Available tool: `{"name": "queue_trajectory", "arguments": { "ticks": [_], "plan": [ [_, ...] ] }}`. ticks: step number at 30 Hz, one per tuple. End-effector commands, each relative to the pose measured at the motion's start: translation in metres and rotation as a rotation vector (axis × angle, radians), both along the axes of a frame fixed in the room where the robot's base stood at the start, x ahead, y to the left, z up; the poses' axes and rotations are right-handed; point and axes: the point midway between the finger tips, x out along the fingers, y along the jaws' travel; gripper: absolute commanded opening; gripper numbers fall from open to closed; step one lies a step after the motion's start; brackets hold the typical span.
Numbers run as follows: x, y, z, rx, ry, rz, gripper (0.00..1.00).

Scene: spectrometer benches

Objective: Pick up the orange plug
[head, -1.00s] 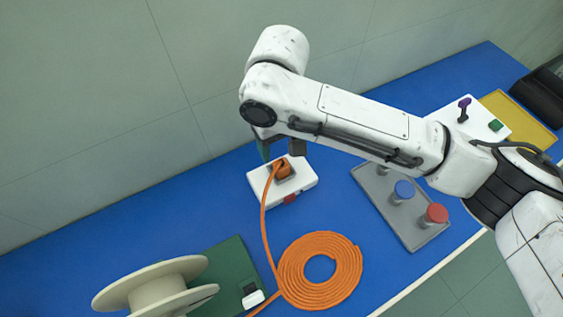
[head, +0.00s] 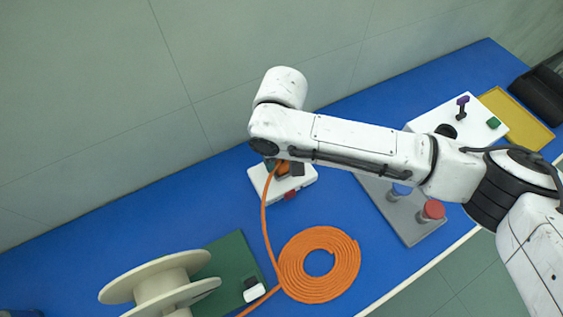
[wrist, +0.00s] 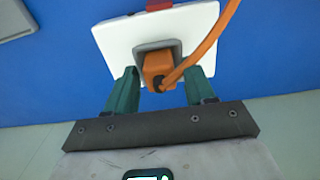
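The orange plug (wrist: 158,66) sits in a grey socket on a white box (wrist: 115,42), with the orange cable (wrist: 205,45) running from it. In the head view the plug (head: 282,168) is partly hidden by my arm, on the white box (head: 302,182). My gripper (wrist: 160,85) is open, with one green finger on each side of the plug in the wrist view. A gap shows between the fingers and the plug. In the head view my gripper is mostly hidden behind my arm, just above the box.
The cable lies in a flat orange coil (head: 345,270) on the blue bench (head: 120,225). A cream spool (head: 125,280) and a green board (head: 232,262) stand front left. A grey tray (head: 408,225) with blue and red knobs (head: 431,210) is to the right.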

Motion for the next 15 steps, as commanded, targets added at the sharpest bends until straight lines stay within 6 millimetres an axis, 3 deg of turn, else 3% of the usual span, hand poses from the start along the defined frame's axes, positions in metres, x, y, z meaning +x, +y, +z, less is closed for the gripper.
{"name": "queue_trajectory", "arguments": {
  "ticks": [2,15],
  "plan": [
    [-0.0001,0.0001,0.0001,0.0,0.0,0.0,0.46],
    [-0.0002,0.0,0.0,-0.001,0.001,0.0,0.04]
  ]
}}
